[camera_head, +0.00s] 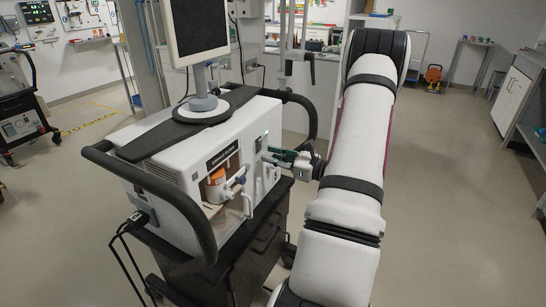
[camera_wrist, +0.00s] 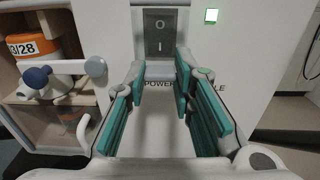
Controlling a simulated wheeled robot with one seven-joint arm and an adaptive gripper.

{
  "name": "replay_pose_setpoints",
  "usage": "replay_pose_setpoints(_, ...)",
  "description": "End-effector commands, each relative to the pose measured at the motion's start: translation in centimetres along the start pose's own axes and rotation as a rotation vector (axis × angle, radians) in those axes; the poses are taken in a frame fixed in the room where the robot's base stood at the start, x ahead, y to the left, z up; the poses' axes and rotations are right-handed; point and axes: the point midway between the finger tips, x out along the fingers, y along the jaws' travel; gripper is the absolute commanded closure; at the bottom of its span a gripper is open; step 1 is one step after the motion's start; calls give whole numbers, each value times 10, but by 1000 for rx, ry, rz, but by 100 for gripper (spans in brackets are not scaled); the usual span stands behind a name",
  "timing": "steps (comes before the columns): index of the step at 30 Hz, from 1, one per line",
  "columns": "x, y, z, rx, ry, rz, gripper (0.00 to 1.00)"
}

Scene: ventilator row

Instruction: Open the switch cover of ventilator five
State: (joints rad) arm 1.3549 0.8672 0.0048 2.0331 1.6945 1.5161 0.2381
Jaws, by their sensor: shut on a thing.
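The ventilator (camera_head: 175,150) is a white box with a screen on top, on a dark cart. Its dark grey switch panel (camera_wrist: 160,32), marked O and I, shows at the top of the wrist view, above the partly hidden word "POWER". A pale flap, which looks like the switch cover (camera_wrist: 160,70), sticks out at the panel's lower edge. My gripper (camera_wrist: 160,80), with teal pads, is shut on this flap, one finger on each side.
A green-lit square (camera_wrist: 211,15) sits right of the switch. An open bay left of it holds an orange-and-white canister (camera_wrist: 33,48) with a blue knob (camera_wrist: 38,77). A black rail (camera_head: 190,200) runs round the ventilator. The floor at right is clear.

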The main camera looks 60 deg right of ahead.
Motion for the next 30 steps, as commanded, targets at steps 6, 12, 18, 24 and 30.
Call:
replay_pose_setpoints(6,-6,0,8,-1,101,0,100)
replay_pose_setpoints(12,-15,0,17,-4,263,1,100)
replay_pose_setpoints(18,-24,0,26,-5,453,2,100)
replay_pose_setpoints(24,-30,1,38,-5,643,3,100)
replay_pose_setpoints(30,-35,1,50,-7,833,5,100)
